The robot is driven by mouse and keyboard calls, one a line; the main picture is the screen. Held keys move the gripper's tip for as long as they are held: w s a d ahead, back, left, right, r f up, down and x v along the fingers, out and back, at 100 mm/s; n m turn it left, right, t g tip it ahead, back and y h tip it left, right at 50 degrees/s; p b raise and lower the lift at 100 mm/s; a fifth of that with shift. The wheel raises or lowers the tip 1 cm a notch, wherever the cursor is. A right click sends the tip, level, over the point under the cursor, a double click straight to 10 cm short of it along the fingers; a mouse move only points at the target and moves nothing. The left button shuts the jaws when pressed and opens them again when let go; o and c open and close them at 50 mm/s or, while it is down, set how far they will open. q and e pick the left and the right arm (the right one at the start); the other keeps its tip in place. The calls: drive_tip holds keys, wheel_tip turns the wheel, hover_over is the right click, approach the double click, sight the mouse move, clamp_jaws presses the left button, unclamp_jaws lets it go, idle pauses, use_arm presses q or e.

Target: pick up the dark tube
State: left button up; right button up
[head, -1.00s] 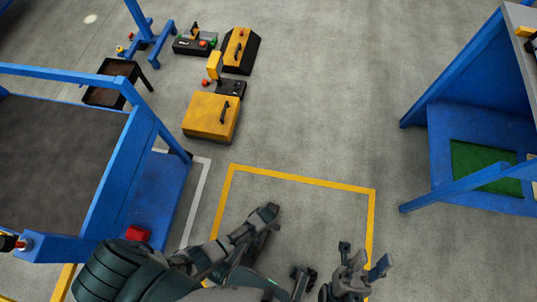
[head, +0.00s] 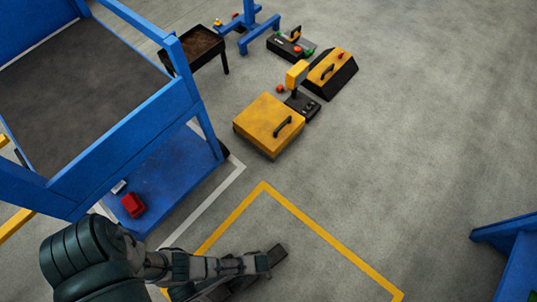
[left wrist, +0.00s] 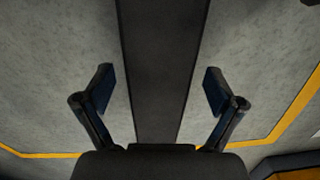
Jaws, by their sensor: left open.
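I cannot make out the dark tube for certain in either view. My left gripper (head: 272,259) is over the grey floor inside the yellow floor outline, low in the head view. In the left wrist view my left gripper (left wrist: 157,76) has its two fingers spread wide apart. A wide dark band runs between the fingers from the top edge down to the palm. I cannot tell whether it is part of my own gripper or something else. No object shows pinched by the fingers. My right gripper is out of view.
A blue frame station (head: 125,150) with a dark panel (head: 75,75) stands at left, a red block (head: 132,205) on its lower shelf. Yellow boxes (head: 268,124) (head: 329,66) and a dark tray (head: 196,46) stand farther back. Another blue structure (head: 510,240) is at right. Open floor lies between.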

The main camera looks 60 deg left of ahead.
use_arm(q)
drive_tip(key=shift+f, duration=0.35)
drive_tip(key=shift+w+r, duration=0.2)
drive_tip(key=shift+c, duration=0.3)
clamp_jaws()
drive_tip(key=shift+d, duration=0.1)
